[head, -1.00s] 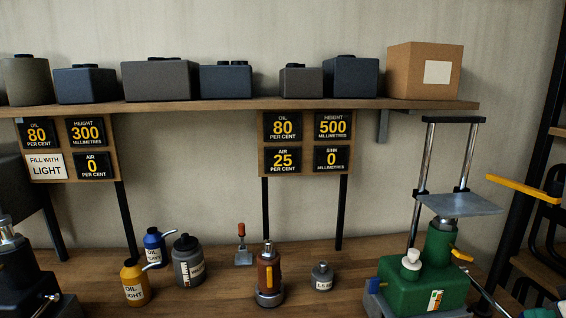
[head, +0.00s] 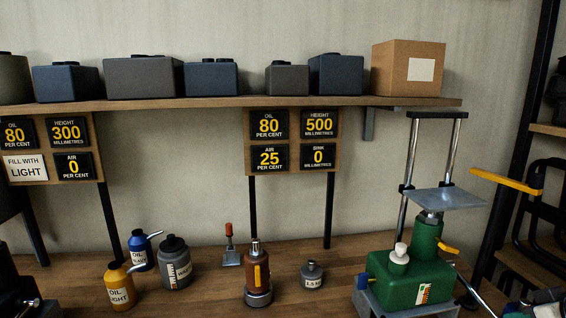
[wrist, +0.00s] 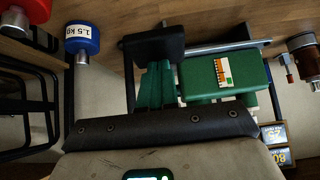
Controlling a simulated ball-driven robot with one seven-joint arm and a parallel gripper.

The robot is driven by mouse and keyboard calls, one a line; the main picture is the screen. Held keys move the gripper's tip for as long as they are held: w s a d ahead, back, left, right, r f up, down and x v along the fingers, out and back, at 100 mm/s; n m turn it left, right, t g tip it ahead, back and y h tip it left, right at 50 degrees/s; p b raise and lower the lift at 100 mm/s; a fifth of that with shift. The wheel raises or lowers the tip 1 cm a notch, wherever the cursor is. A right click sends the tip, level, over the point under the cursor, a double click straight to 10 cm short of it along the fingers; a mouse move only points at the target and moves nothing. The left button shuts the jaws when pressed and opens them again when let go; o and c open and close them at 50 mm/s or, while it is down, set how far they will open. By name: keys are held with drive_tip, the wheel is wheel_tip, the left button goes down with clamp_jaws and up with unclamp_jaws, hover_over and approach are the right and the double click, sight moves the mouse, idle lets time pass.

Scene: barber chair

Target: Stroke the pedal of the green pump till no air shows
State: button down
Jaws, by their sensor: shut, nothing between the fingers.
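The green pump (head: 405,283) stands on the bench at the right in the head view, with a white cap, a yellow lever and a grey plate on its ram. A chrome rod (head: 467,282) slopes down from its right side. The nearer board (head: 293,143) reads oil 80, height 500, air 25, sink 0.
Oil bottles (head: 118,287), a grey bottle (head: 175,263) and a brown jack (head: 257,275) stand left of the pump. A yellow bar (head: 506,180) sticks out at the right. A blue weight (wrist: 82,38) shows in the wrist view.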

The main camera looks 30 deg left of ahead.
drive_tip(key=f, duration=0.2)
drive_tip(key=f+b, duration=0.1)
drive_tip(key=shift+w+a+f, duration=0.15)
drive_tip(key=shift+w+f, duration=0.05)
drive_tip(key=shift+f, duration=0.2)
drive_tip(key=r+p, duration=0.1)
drive_tip(key=r, duration=0.1)
drive_tip(key=r+p, duration=0.4)
drive_tip(key=shift+s, duration=0.3)
drive_tip(key=shift+d, duration=0.2)
drive_tip(key=f, duration=0.2)
drive_tip(key=f+b, duration=0.1)
drive_tip(key=f, duration=0.1)
drive_tip(key=f+b, duration=0.1)
drive_tip(key=f, duration=0.1)
drive_tip(key=shift+w+a, duration=0.25)
drive_tip(key=shift+w, duration=0.05)
drive_tip(key=r+p, duration=0.1)
drive_tip(key=r, duration=0.1)
drive_tip(key=r+p, duration=0.4)
drive_tip(key=shift+s+d, duration=0.2)
drive_tip(key=shift+s, duration=0.1)
